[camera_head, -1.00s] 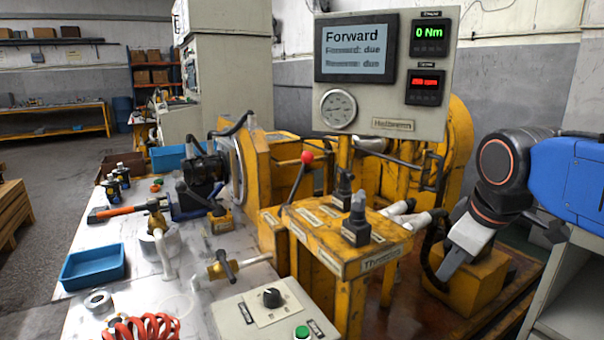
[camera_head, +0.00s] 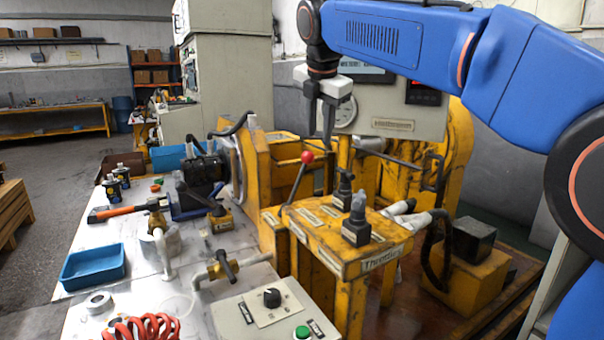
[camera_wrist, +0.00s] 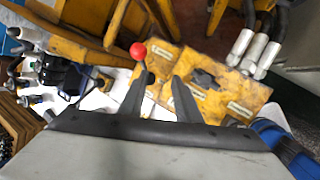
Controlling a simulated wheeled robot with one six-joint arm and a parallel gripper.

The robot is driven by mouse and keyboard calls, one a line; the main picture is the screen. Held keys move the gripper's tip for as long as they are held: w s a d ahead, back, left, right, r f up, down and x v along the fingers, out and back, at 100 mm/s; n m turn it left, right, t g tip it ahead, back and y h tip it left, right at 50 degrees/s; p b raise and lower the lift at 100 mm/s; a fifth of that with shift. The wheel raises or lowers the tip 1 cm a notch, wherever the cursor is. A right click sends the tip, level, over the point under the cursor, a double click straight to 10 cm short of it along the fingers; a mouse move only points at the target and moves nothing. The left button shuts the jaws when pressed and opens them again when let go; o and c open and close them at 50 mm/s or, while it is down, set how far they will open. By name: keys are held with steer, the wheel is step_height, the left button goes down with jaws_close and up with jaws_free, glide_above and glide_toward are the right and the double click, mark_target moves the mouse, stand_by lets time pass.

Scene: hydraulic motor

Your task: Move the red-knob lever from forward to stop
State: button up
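The lever's red knob (camera_head: 307,157) tops a thin dark rod (camera_head: 297,184) that rises from the yellow control box (camera_head: 335,235) and leans to the right in the head view. My gripper (camera_head: 321,140) points down just above and to the right of the knob, apart from it. In the wrist view the red knob (camera_wrist: 137,51) shows just beyond the left fingertip, outside the gap. My gripper (camera_wrist: 163,76) is open there, with nothing between its two fingers. The rod is mostly hidden in that view.
Two dark-based knobs (camera_head: 357,222) stand on the box to the right of the lever. Hoses with pale fittings (camera_head: 408,218) lie at the right. A workbench (camera_head: 205,265) with tools is at the left.

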mark_target(302, 169)
steer(key=w+a+n, duration=0.2)
steer(key=a, duration=0.3)
steer(key=x, duration=1.6)
steer(key=shift+w+d+f, duration=0.1)
steer(key=shift+d+f, duration=0.05)
steer(key=shift+d, duration=0.1)
jaws_close()
